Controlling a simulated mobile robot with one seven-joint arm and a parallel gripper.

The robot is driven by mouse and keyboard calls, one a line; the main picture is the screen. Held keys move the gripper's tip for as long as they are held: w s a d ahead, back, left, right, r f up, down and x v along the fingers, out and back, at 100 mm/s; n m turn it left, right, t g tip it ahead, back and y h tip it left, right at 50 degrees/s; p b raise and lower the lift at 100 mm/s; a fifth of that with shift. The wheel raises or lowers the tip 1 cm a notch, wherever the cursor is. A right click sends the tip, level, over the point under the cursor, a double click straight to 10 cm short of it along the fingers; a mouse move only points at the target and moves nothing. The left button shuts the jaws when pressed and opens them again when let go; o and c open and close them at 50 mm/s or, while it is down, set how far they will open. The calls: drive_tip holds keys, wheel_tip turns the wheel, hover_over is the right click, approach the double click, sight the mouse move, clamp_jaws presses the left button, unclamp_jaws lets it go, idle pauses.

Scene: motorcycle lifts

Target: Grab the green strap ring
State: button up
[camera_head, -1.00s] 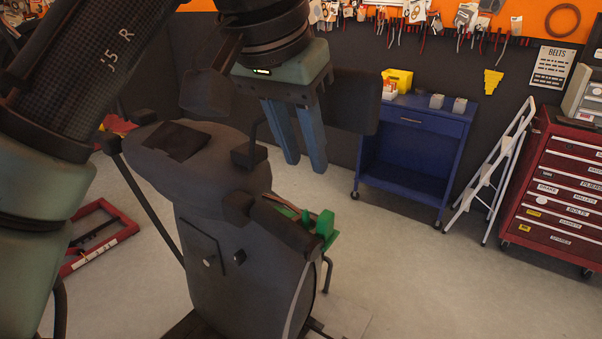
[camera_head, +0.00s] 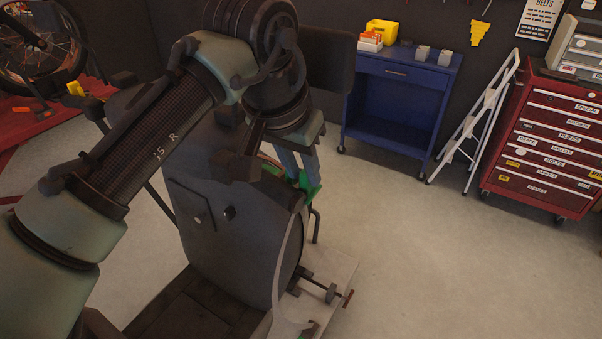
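The green strap ring (camera_head: 309,191) shows as a small patch of green at the right edge of a large dark grey machine body. More green (camera_head: 268,159) shows just left of the fingers. My gripper (camera_head: 302,174) points down at this edge, its blue-grey fingers right at the green part. The fingertips are partly hidden, and I cannot tell whether they touch the ring, go around it, or how far apart they are.
The dark grey machine body (camera_head: 225,230) stands close under my arm. A blue cabinet (camera_head: 400,105) with a yellow bin (camera_head: 382,31), a white stepladder (camera_head: 480,120) and a red tool chest (camera_head: 550,145) stand behind. The floor at right is clear.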

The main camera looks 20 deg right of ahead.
drive_tip(key=shift+d+f, duration=0.1)
drive_tip(key=shift+f, duration=0.15)
clamp_jaws()
